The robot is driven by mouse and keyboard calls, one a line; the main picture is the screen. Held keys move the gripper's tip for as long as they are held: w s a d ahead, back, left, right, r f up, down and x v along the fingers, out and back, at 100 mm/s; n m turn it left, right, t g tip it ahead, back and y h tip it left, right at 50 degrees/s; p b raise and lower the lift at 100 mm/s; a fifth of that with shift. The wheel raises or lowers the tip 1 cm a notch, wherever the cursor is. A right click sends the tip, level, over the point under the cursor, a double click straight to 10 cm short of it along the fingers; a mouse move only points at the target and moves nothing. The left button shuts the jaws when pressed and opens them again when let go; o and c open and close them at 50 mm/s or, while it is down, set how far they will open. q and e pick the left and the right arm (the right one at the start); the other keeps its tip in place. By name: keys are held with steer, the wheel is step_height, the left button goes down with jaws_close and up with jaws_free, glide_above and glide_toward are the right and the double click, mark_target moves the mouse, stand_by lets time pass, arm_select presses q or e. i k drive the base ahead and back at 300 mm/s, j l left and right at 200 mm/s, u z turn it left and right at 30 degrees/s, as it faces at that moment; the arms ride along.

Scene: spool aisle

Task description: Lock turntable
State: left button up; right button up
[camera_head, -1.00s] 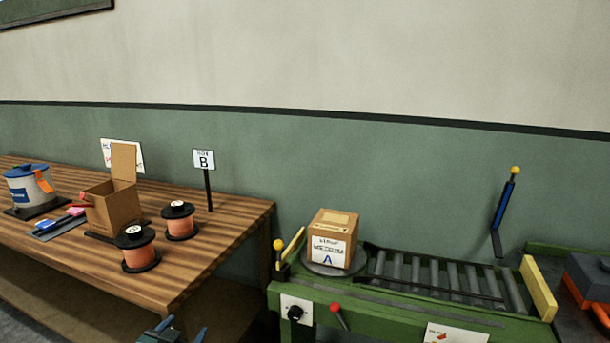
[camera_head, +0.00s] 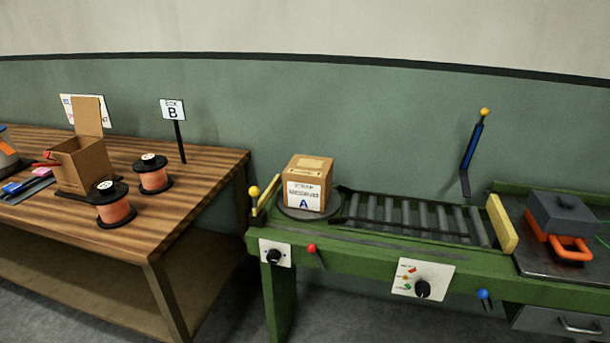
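The turntable (camera_head: 290,212) is a dark round plate at the left end of the green conveyor bench. A closed cardboard box marked A (camera_head: 307,184) sits on it, its label facing me. A yellow-knobbed lever (camera_head: 254,192) stands at the turntable's left. Below, on the bench front, are a white plate with a black knob (camera_head: 274,256) and a red-knobbed lever (camera_head: 312,248). Which of these locks the turntable I cannot tell. Neither of my grippers is in view.
Rollers (camera_head: 410,215) run right from the turntable to a yellow stop (camera_head: 502,223). A dial panel (camera_head: 423,279) and a blue knob (camera_head: 483,294) are on the front. The wooden table (camera_head: 180,215) at left holds copper spools (camera_head: 114,211) and an open box (camera_head: 83,165). A gap separates the two.

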mark_target(311, 249)
steer(key=i+j, duration=0.35)
steer(key=i+j+z, duration=0.15)
steer(key=i+j, duration=0.15)
steer(key=j, duration=0.15)
